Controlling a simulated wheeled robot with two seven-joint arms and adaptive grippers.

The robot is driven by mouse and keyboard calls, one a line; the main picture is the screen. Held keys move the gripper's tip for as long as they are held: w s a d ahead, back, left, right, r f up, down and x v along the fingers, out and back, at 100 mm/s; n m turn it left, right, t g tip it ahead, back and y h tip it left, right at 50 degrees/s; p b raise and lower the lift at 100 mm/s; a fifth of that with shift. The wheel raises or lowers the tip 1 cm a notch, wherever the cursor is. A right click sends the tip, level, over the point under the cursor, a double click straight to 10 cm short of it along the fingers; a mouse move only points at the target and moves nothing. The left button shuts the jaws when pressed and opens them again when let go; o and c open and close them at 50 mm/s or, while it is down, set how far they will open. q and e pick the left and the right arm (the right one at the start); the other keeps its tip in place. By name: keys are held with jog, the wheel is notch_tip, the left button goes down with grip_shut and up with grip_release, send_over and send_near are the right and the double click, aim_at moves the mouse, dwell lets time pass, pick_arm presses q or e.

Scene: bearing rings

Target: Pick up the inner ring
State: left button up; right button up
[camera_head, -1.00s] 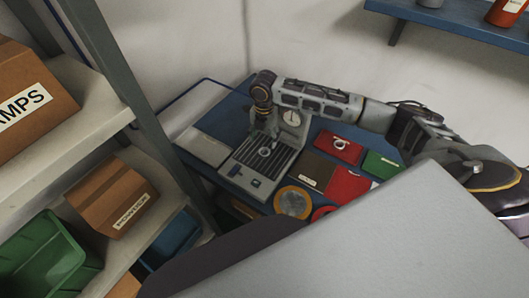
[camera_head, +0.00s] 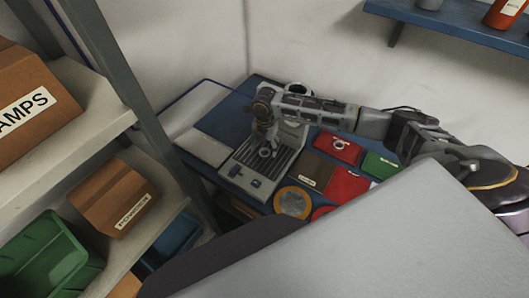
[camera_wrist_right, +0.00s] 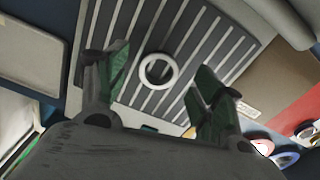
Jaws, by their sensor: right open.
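A small light grey ring (camera_head: 265,153), which I take for the inner ring, lies flat on the grooved plate of a grey fixture (camera_head: 241,171). In the right wrist view the ring (camera_wrist_right: 144,72) lies on the dark and light grooves, ahead of my fingertips and between their lines. My right gripper (camera_wrist_right: 160,70) is open and empty, with its green-padded fingers apart on either side of the ring. In the head view my right gripper (camera_head: 264,137) hangs just above the ring. My left gripper is not in view.
A red bin (camera_head: 338,148) holding another ring, a green bin (camera_head: 382,166) and a brown mat (camera_head: 311,172) are right of the fixture. An orange-rimmed disc (camera_head: 292,202) lies in front. Shelving with boxes stands at left. A light grey panel (camera_head: 203,147) lies left of the fixture.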

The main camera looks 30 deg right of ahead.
jog(key=shift+f, duration=0.95)
jog(key=c, duration=1.2)
jog(key=shift+c, duration=0.2)
jog(key=shift+r, duration=0.1)
notch_tip(320, 180, up, 10)
jog(key=shift+b, duration=0.35)
